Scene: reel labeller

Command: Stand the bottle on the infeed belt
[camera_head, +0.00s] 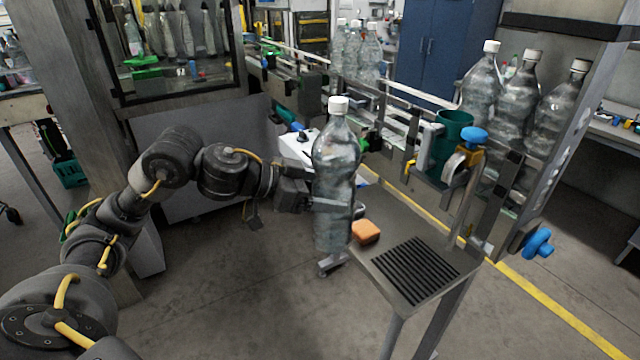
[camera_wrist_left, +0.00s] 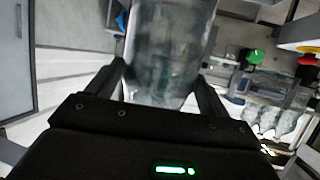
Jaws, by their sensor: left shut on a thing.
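A clear bottle (camera_head: 337,165) with a white cap is upright in the head view, in front of the small metal side table. My left gripper (camera_head: 318,204) is shut around its lower half from the left. In the left wrist view the bottle (camera_wrist_left: 168,50) sits between the two fingers of the left gripper (camera_wrist_left: 165,85). Several similar bottles stand along the belt line behind, both at the back (camera_head: 370,55) and at the right (camera_head: 517,100). The belt surface is mostly hidden by the rails and guides. My right gripper is not in view.
Metal guide rails, a green cylinder (camera_head: 451,132) and blue knobs (camera_head: 538,243) edge the line. A glazed machine cabinet (camera_head: 180,45) stands at the left.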

